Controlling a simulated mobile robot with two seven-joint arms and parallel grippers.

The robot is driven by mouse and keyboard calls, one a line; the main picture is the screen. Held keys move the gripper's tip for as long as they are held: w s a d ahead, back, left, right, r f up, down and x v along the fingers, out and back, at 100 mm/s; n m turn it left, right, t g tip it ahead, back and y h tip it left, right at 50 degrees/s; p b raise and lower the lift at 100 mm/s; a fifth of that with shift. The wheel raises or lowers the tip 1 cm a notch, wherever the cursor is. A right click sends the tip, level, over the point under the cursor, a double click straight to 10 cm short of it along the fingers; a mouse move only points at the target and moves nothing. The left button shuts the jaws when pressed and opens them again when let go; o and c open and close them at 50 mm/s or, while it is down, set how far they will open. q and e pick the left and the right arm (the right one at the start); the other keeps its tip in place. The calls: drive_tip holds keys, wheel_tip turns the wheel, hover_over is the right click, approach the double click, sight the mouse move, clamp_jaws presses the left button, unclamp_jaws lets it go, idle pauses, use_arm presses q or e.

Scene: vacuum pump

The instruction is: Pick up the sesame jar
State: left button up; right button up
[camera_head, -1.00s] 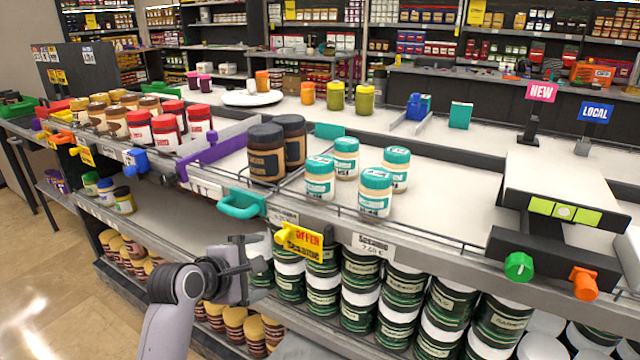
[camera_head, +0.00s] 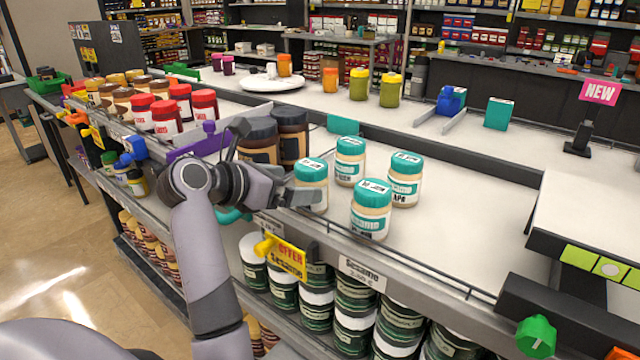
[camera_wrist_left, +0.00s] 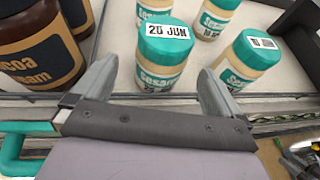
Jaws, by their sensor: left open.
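Several sesame jars with teal lids and pale contents stand upright on the counter. The nearest-left jar (camera_head: 311,172) is right at my left gripper (camera_head: 304,195), which partly covers its lower body. In the left wrist view this jar (camera_wrist_left: 163,50) has a "20 JUN" lid and shows between the two spread fingers of my left gripper (camera_wrist_left: 157,76). The gripper is open and holds nothing; I cannot tell whether a finger touches the jar. Other sesame jars are at front right (camera_head: 371,208), behind (camera_head: 350,160) and at right (camera_head: 405,178). My right gripper is not in view.
Dark cocoa cream jars (camera_head: 292,135) stand close on the left, behind my left arm. A low wire rail (camera_head: 420,268) runs along the shelf's front edge. A yellow offer tag (camera_head: 284,257) sticks out below. The counter right of the jars is clear.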

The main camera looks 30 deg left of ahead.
sight(311, 185)
use_arm(q)
drive_tip(key=x, duration=0.5)
drive_tip(key=shift+w+d+f, duration=0.2)
drive_tip(key=shift+w, duration=0.1)
drive_tip(key=c, duration=1.3)
drive_tip(key=shift+o, duration=0.2)
drive_tip(key=shift+r, duration=0.15)
